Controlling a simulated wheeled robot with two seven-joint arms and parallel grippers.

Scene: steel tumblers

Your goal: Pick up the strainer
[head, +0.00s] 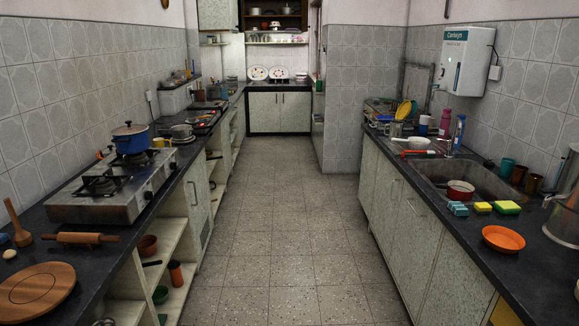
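I cannot make out a strainer for certain in the head view; the small items on the far counters are too small to tell apart. Neither of my grippers is in the head view.
A tiled aisle (271,220) runs clear between two counters. On the left stand a gas stove (75,204), a blue pot (131,142) and a rolling pin (85,239). On the right are a sink (430,168), a red pan (460,190), sponges (507,207) and an orange plate (503,239).

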